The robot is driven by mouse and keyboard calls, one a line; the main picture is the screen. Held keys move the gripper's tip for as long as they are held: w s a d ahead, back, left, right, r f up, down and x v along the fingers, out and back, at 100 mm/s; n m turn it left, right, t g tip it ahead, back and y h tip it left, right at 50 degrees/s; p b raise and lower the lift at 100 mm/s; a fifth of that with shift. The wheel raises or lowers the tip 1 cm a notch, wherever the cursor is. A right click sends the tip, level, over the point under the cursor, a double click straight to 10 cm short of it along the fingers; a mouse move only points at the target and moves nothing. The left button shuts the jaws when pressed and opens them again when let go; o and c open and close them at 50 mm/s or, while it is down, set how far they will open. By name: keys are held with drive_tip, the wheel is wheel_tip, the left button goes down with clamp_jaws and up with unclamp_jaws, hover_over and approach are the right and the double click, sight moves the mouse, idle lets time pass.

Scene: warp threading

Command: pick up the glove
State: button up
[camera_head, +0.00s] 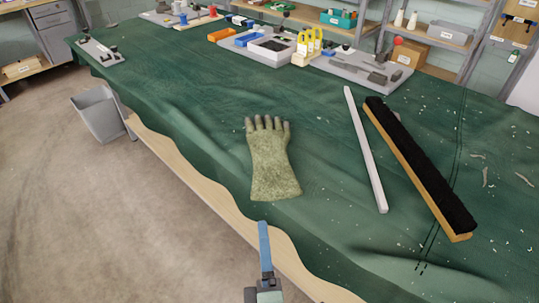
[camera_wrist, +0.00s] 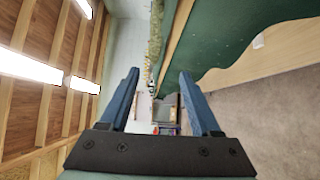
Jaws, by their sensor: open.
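The glove (camera_head: 272,165) is a fuzzy olive-green work glove with grey fingertips. It lies on the green cloth near the front edge of the table, fingers pointing to the back and cuff toward me. A strip of it seems to show edge-on in the wrist view (camera_wrist: 156,38), beyond the fingers. My gripper (camera_head: 263,226) has blue fingers and is just short of the cuff, near the table's wavy front edge, apart from the glove. In the wrist view my gripper (camera_wrist: 158,74) is open, with nothing between its fingers.
A long black brush with a wooden back (camera_head: 420,168) and a pale bar (camera_head: 367,150) lie right of the glove. Trays (camera_head: 273,48) and yellow-handled tools (camera_head: 306,45) stand at the back. A grey bin (camera_head: 100,114) is at the left. Cloth around the glove is clear.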

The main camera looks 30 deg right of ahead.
sight(257, 200)
drive_tip(key=x, duration=0.7)
drive_tip(key=r+p+x, duration=0.1)
drive_tip(key=x, duration=0.2)
drive_tip(key=shift+w+a, duration=0.15)
drive_tip(key=shift+w, duration=0.6)
drive_tip(key=shift+c, duration=0.3)
clamp_jaws()
